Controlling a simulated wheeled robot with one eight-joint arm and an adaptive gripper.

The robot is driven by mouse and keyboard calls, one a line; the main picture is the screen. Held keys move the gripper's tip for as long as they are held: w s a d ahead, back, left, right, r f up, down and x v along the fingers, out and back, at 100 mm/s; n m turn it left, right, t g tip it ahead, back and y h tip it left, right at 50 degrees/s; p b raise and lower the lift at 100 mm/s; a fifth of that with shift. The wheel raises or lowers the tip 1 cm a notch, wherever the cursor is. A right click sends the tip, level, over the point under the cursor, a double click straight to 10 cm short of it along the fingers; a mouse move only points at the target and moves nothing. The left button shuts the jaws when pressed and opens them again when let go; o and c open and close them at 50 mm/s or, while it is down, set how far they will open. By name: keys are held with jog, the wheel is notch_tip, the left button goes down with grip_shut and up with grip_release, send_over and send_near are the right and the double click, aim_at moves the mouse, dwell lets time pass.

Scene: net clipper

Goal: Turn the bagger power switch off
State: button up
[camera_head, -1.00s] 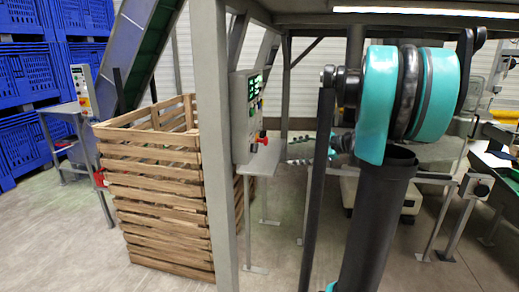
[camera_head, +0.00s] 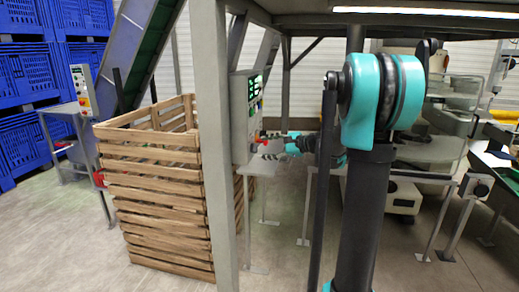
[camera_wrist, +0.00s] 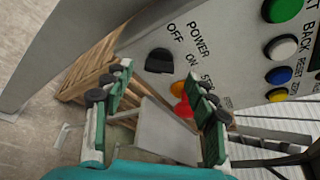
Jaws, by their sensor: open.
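The power switch (camera_wrist: 159,61) is a black rotary knob on the grey control box (camera_wrist: 215,45), beside the printed words POWER, OFF and ON. Which way it points is hard to tell. My gripper (camera_wrist: 165,76) is open and empty, its two green-padded fingers spread, with the knob between and beyond the fingertips in the picture. I see no contact with the knob. In the head view, the control box (camera_head: 242,116) hangs behind the grey post, and my gripper (camera_head: 268,147) is at its lower right side. The knob cannot be made out there.
A red button (camera_wrist: 183,109) and an orange light (camera_wrist: 180,87) sit near the knob, with several coloured buttons to the right. A grey shelf (camera_wrist: 165,130) lies below the box. A wooden crate (camera_head: 155,215) and grey post (camera_head: 213,150) stand left of the arm.

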aim_at(257, 148)
jog(key=shift+x, duration=1.6)
jog(key=c, duration=1.2)
